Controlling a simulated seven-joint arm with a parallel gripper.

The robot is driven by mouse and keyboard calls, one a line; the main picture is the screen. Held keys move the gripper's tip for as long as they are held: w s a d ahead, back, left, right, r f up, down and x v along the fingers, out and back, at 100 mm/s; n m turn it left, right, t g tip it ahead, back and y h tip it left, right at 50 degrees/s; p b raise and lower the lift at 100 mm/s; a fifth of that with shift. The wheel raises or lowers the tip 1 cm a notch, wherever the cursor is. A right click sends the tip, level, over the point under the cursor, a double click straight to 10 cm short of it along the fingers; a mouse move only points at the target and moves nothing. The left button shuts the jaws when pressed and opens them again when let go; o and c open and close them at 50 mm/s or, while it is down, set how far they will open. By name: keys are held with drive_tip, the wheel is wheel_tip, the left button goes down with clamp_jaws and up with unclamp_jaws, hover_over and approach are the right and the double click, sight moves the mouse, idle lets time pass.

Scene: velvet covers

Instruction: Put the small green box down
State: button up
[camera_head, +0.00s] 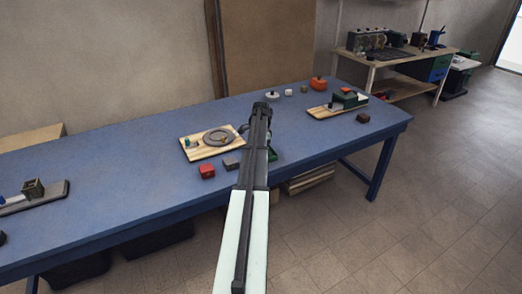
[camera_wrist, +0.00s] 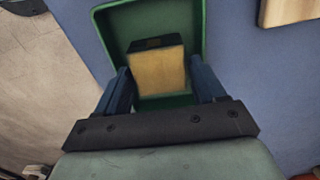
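My gripper (camera_wrist: 160,75) points down over the front edge of the blue table. In the wrist view its two dark fingers lie close along both sides of a small box (camera_wrist: 158,73), with a tan face toward me and a dark green far edge. I take it for the small green box. Behind it is a larger green tray (camera_wrist: 197,22) with raised walls. I cannot tell whether the box touches the tray's floor. In the head view my arm hides the held box; a bit of the green tray (camera_head: 272,155) shows right of my gripper.
On the blue table (camera_head: 120,160) a wooden board (camera_head: 193,150) with a grey ring lies left of my gripper. Red (camera_head: 207,171) and grey (camera_head: 231,163) blocks sit in front of it. Another board (camera_head: 322,111) with a green block is at right. The table's left middle is clear.

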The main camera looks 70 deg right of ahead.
drive_tip(key=shift+r, duration=0.1)
wheel_tip(320, 180, up, 12)
idle(0.7)
